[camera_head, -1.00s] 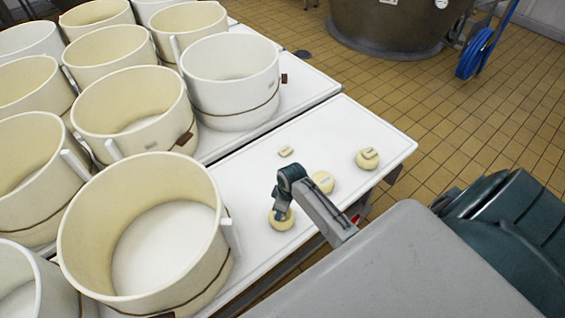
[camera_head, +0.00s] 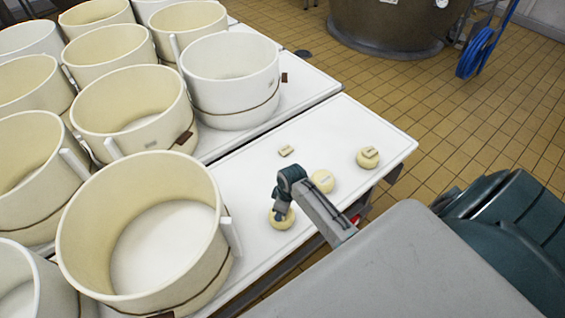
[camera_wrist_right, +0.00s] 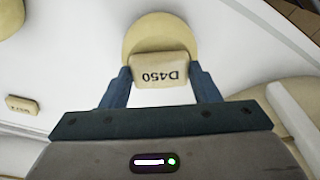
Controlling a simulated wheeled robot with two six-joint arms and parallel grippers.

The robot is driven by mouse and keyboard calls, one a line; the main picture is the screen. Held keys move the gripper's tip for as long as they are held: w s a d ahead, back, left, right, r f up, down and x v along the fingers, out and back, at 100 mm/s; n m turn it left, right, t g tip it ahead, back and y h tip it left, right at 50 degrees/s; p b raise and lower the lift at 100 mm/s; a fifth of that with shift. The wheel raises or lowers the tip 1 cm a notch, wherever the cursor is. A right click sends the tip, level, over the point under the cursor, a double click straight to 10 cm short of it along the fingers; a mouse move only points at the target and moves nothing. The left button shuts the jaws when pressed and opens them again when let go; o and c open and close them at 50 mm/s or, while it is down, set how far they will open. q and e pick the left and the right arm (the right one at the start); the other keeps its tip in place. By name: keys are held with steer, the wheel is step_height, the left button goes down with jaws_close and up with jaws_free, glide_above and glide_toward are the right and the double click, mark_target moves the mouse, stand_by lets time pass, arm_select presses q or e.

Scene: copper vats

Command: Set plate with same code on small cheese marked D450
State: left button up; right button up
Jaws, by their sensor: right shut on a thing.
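My right gripper (camera_head: 281,212) is over the nearest small round cheese (camera_head: 283,222) on the white table. The cheese's own code is not visible. A second small cheese (camera_head: 322,181) and a third (camera_head: 368,158) sit farther right, each with a small label or plate on top. My left gripper is not in view.
A loose plate (camera_head: 286,151) lies on the white table (camera_head: 330,125); it also shows in the wrist view (camera_wrist_right: 22,105), code unreadable. Large cream tubs (camera_head: 145,235) crowd the left. A copper vat (camera_head: 388,22) stands on the tiled floor behind.

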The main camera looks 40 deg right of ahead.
steer(key=o, duration=1.1)
steer(key=shift+c, duration=0.2)
steer(key=shift+r, duration=0.1)
